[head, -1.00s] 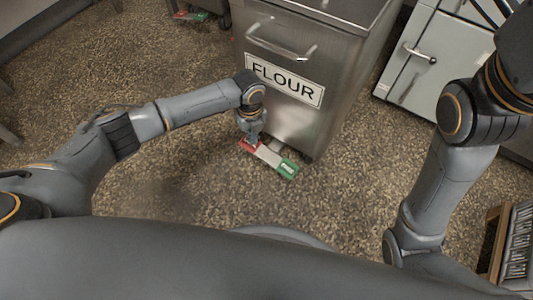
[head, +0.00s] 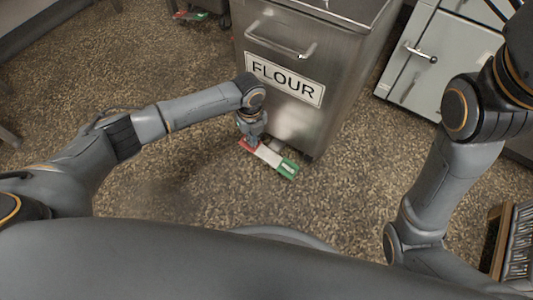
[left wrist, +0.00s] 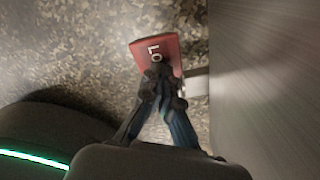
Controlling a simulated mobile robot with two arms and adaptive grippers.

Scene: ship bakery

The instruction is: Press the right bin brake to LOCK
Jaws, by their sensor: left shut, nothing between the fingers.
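The flour bin (head: 290,85) is a steel bin with a FLOUR label and a front handle. At its foot a brake pedal (head: 267,157) sticks out, with a red end at left, a pale middle and a green end (head: 287,169) at right. My left gripper (head: 248,137) is shut and empty, pointing down at the red end. In the left wrist view the shut fingertips (left wrist: 160,78) are over the red pad (left wrist: 152,50), covering part of its lettering; "LO" shows. They look in contact, but I cannot tell how firmly. My right gripper is out of view.
Another red and green brake pedal (head: 190,15) shows by a caster at the top left. A pale cabinet (head: 435,60) stands to the right of the bin. A wooden crate (head: 497,240) is at the lower right. The speckled floor left of the bin is clear.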

